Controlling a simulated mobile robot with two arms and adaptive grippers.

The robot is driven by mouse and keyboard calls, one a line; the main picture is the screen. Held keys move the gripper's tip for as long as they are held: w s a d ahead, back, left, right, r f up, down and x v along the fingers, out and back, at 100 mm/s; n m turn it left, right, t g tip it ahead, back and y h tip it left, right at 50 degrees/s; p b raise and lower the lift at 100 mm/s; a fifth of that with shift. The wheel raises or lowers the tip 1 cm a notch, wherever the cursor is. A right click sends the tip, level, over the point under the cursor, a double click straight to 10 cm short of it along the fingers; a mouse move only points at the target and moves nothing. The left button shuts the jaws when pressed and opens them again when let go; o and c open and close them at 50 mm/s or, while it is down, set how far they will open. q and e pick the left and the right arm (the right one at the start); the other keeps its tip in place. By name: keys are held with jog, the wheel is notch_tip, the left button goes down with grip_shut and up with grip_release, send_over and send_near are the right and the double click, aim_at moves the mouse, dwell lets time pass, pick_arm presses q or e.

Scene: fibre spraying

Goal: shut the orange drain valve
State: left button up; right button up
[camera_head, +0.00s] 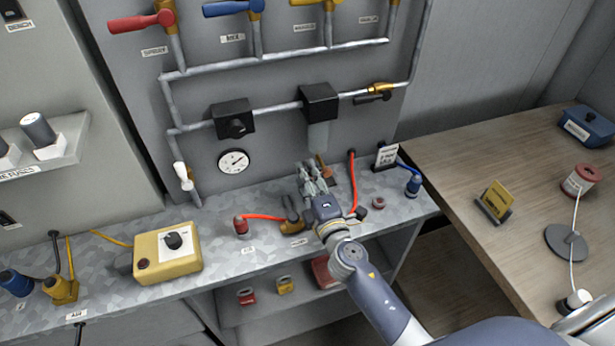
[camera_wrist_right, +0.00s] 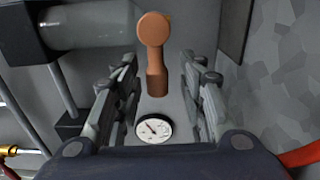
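The orange drain valve (camera_head: 324,171) sits under the clear bowl of the black-topped filter unit (camera_head: 318,104) on the grey panel. My right gripper (camera_head: 313,178) is just below the bowl and partly covers the valve in the head view. In the right wrist view, the valve's orange-brown handle (camera_wrist_right: 155,50) has a round knob end and a narrower stem. It lies in the gap between the fingers of my right gripper (camera_wrist_right: 160,75), which are spread apart. I see clear space on both sides of the handle. My left gripper is not in view.
A pressure gauge (camera_head: 233,161) and a black regulator (camera_head: 232,118) are left of the filter. A red hose (camera_head: 352,180) rises close to my right gripper. A yellow box (camera_head: 167,253) stands on the bench at left.

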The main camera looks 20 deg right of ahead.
jog(key=shift+s+d, duration=0.2)
jog(key=shift+s, duration=5.8)
jog(key=shift+d, duration=0.1)
